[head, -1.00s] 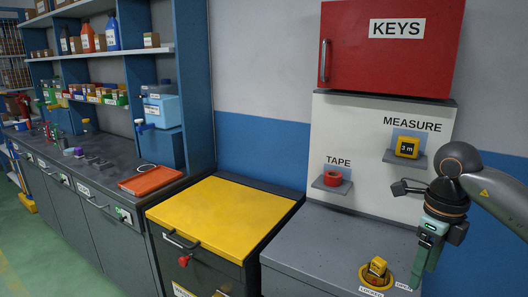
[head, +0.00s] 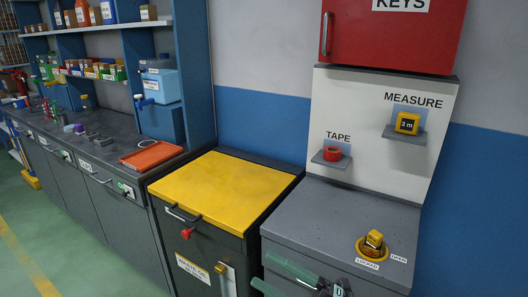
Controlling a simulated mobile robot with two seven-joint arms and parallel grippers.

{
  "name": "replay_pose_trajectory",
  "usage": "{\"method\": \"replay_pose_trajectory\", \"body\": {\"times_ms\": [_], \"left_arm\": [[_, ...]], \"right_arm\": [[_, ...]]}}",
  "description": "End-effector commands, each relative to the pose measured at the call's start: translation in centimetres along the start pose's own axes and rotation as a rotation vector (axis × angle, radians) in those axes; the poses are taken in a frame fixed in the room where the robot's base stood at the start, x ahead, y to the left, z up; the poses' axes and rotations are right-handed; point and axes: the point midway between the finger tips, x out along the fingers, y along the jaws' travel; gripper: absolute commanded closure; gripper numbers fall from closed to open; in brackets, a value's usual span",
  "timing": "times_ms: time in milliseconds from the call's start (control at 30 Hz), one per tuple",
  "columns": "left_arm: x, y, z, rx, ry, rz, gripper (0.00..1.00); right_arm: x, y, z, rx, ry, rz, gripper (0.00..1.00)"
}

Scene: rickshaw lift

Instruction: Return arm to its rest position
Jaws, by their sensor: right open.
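My right gripper (head: 263,271) is at the bottom edge of the head view, with two green fingers spread apart and nothing between them. It is in front of the grey cabinet (head: 315,233), below and to the left of the yellow knob (head: 374,241), and apart from it. The knob stands in a yellow ring on the cabinet top, between the labels LOCKED and OPEN. Most of my right arm is cut off by the frame. My left gripper is not in view.
The yellow-topped cabinet (head: 225,188) with a red knob (head: 187,233) is to the left. A red KEYS cabinet (head: 390,45) hangs above shelves holding red tape (head: 333,153) and a yellow measure (head: 407,123). A workbench (head: 110,150) runs left.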

Motion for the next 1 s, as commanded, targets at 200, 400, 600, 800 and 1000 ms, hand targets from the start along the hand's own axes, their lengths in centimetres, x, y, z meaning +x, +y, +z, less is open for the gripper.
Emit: {"method": "replay_pose_trajectory", "body": {"times_ms": [200,400,600,800,1000], "left_arm": [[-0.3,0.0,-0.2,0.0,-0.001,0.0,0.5],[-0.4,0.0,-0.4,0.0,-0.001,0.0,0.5],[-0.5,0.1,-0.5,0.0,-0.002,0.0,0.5],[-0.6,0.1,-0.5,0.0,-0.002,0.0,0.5],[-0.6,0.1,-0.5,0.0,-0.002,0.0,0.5]], "right_arm": [[-7.6,-5.2,5.5,0.468,-0.525,0.183,0.31],[-18.6,-14.5,6.0,0.89,-1.013,0.24,0.31],[-26.6,-21.5,2.0,1.175,-1.333,0.233,0.31],[-29.3,-24.0,-0.3,1.281,-1.448,0.222,0.31],[-29.4,-24.1,-0.4,1.286,-1.452,0.22,0.31]]}}
